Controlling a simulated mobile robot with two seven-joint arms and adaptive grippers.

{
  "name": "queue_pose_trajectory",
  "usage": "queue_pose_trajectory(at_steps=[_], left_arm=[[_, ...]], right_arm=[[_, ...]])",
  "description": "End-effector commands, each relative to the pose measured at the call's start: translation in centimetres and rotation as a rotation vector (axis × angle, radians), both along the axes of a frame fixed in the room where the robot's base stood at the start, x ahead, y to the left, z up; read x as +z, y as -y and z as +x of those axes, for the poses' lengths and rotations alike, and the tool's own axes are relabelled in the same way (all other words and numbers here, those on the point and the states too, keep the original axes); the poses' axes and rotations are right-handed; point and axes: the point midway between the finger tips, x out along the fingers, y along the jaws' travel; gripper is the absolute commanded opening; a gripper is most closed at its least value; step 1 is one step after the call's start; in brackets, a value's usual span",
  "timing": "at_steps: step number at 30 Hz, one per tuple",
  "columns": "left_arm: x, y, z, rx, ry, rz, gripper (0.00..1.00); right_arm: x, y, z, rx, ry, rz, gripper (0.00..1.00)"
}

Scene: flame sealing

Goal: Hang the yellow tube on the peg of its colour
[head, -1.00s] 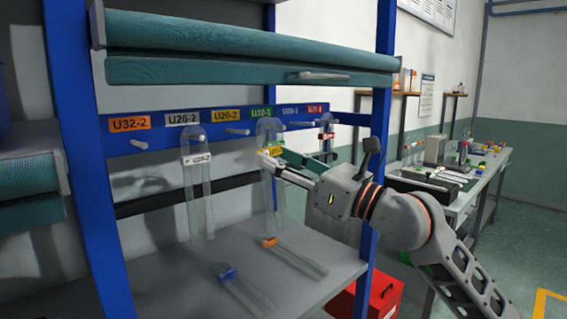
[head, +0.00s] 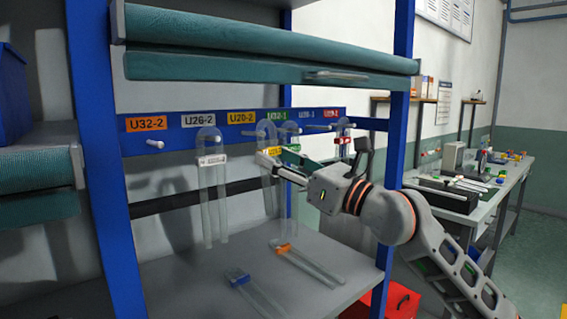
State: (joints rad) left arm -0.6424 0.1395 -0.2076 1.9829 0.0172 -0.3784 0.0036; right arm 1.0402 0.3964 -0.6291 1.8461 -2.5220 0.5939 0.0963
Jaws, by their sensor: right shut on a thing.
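The yellow-tagged clear tube (head: 267,127) is upright with its loop at the top, at the rail between the yellow U20-2 label (head: 241,117) and the green label (head: 283,114). My right gripper (head: 268,157) is shut on it near its yellow tag. The peg (head: 246,132) under the yellow label shows just left of the tube's loop. I cannot tell whether the loop is around the peg. The tube's lower part is partly hidden by the gripper. My left gripper is not in view.
A white-tagged tube (head: 209,175) hangs under the grey U26-2 label. A green-tagged tube (head: 291,148) and a red-tagged one (head: 344,141) are at the right. The orange-label peg (head: 155,144) is bare. Blue-tagged (head: 238,277) and orange-tagged (head: 284,247) tubes lie on the shelf.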

Motion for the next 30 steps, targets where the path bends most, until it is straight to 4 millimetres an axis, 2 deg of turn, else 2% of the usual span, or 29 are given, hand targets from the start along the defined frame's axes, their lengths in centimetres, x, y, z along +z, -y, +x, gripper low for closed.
queue_pose_trajectory(at_steps=[19,30], left_arm=[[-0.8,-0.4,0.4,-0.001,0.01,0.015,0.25],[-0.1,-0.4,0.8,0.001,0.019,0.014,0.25]], right_arm=[[-0.3,-2.1,2.9,0.0,-0.001,-0.001,0.2],[-0.8,-2.6,3.5,0.0,0.001,0.001,0.2]])
